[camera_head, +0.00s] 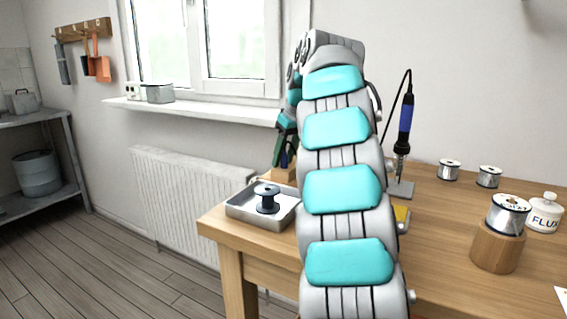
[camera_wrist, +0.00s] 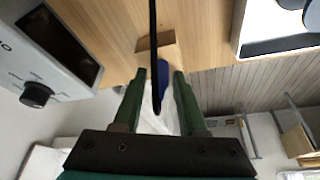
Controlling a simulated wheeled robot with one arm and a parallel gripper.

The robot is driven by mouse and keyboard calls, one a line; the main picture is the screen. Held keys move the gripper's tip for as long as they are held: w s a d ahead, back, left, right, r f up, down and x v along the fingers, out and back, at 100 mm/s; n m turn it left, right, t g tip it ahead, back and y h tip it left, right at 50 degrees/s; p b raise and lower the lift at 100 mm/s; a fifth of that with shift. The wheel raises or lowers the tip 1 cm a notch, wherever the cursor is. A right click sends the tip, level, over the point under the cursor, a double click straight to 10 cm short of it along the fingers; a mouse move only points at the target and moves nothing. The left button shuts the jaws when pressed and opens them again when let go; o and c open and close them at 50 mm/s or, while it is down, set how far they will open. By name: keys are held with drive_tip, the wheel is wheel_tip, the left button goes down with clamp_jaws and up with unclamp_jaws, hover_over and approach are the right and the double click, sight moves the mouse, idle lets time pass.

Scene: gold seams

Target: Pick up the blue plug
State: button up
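The blue plug (camera_wrist: 163,76) shows in the wrist view as a dark blue shape between my fingers, close to a small wooden block (camera_wrist: 155,46). A black cable (camera_wrist: 153,25) runs down the picture in front of it. My gripper (camera_wrist: 159,74) has two green fingers, apart, one on each side of the plug, with a gap visible on both sides. In the head view my gripper (camera_head: 283,154) is partly hidden behind my arm, above the wooden block (camera_head: 281,174); a bit of blue shows between the fingers, too small to be sure of.
A metal tray (camera_head: 240,217) holding a dark spool (camera_head: 267,199) stands left on the wooden bench (camera_head: 265,241). A soldering iron (camera_head: 405,122), spools (camera_head: 449,170) and a flux bottle (camera_head: 545,213) stand right. A device with a screen (camera_wrist: 55,45) is left in the wrist view.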

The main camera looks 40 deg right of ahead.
clamp_jaws()
idle(0.5)
